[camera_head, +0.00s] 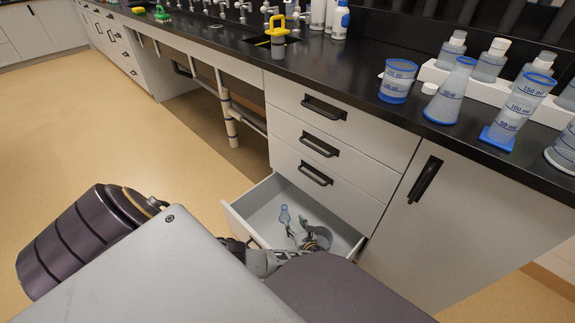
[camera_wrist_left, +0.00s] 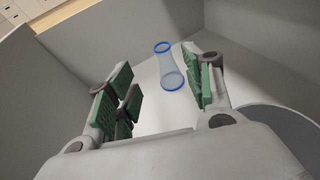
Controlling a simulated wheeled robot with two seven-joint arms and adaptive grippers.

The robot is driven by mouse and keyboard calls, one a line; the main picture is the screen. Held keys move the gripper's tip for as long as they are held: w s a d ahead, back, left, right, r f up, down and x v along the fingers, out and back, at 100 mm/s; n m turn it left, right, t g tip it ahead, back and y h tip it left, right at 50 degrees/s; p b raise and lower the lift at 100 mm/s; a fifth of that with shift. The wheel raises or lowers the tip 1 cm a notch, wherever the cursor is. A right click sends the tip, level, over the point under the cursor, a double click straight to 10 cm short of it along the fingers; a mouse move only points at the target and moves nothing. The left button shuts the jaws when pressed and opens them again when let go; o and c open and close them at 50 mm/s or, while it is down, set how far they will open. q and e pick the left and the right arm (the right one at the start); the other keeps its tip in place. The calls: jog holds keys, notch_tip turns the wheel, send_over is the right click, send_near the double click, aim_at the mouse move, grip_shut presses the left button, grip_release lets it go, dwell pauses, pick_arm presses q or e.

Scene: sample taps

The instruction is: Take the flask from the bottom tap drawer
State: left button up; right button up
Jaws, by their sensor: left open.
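The bottom drawer (camera_head: 340,237) is pulled open below the tap counter. A small clear flask with blue rims (camera_head: 285,215) is inside it, towards its left part. In the left wrist view the flask (camera_wrist_left: 170,66) shows between and beyond my fingertips, with the drawer floor around it. My left gripper (camera_head: 301,229) reaches down into the drawer, its green-padded fingers apart and empty. In the left wrist view my left gripper (camera_wrist_left: 162,90) has a finger on each side of the flask's line; I cannot tell whether the right finger touches it. My right gripper is not in view.
Closed drawers (camera_head: 318,144) stand above the open one, with a closed cupboard door (camera_head: 460,220) to the right. The black counter (camera_head: 350,75) holds beakers, flasks, bottles and a white rack. Drawer walls (camera_wrist_left: 105,35) surround my left gripper.

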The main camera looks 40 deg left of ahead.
aim_at(285, 213)
pick_arm(q)
jog(key=shift+w+f, duration=0.2)
jog(key=shift+f, duration=0.1)
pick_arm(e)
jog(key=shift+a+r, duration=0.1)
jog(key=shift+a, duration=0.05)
pick_arm(q)
jog(key=shift+a, duration=0.1)
jog(key=b+x, duration=0.4)
jog(key=x, duration=0.4)
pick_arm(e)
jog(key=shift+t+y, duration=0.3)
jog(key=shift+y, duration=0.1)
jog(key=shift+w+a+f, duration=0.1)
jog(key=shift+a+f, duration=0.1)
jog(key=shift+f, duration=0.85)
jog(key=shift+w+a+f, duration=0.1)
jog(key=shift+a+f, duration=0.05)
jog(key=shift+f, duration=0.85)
pick_arm(q)
jog(key=shift+w+a, duration=0.1)
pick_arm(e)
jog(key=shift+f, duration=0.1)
